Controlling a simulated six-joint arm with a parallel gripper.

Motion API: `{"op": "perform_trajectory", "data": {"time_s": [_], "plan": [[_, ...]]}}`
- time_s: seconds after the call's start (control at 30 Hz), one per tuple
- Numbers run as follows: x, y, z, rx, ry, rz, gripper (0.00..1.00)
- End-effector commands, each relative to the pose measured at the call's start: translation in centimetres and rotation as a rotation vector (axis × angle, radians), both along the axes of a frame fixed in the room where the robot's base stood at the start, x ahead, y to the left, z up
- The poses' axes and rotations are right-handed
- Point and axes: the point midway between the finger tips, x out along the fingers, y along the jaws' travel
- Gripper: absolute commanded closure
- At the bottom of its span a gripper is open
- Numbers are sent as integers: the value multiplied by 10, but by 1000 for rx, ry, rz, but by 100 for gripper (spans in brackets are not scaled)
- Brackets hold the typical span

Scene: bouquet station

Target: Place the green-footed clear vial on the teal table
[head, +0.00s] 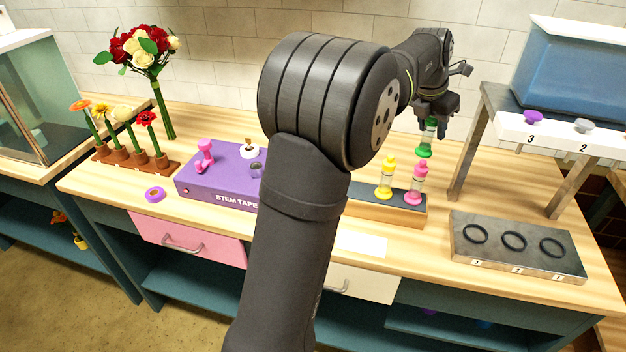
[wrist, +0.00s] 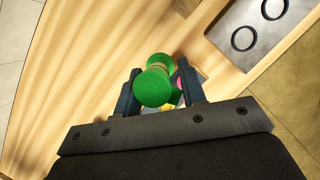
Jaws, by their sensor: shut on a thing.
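The green-footed clear vial (head: 426,139) is upright, with green at both ends and a clear middle. My gripper (head: 431,122) is shut on its upper part and holds it above the wooden top, behind the rack. In the wrist view, the green end of the vial (wrist: 153,86) sits between the fingers of my gripper (wrist: 158,70). The wood-topped bench (head: 440,246) has teal sides and shelves; a second wood-topped stand with a teal frame (head: 40,226) is at the left. I see no all-teal tabletop.
A rack (head: 384,212) with a yellow vial (head: 386,178) and a pink vial (head: 416,185) stands in front of the held vial. A grey block with black rings (head: 512,262) and a metal-legged shelf (head: 473,150) are at right. A purple box (head: 216,183) is at left.

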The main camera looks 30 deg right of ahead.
Motion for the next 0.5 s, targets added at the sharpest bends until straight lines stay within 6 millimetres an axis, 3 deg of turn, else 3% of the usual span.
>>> {"op": "perform_trajectory", "data": {"time_s": [0.1,0.27,0.5], "plan": [[0,1,-25,3,1,0,100],[5,1,-45,0,-1,1,100],[50,6,-74,1,1,4,100]]}}
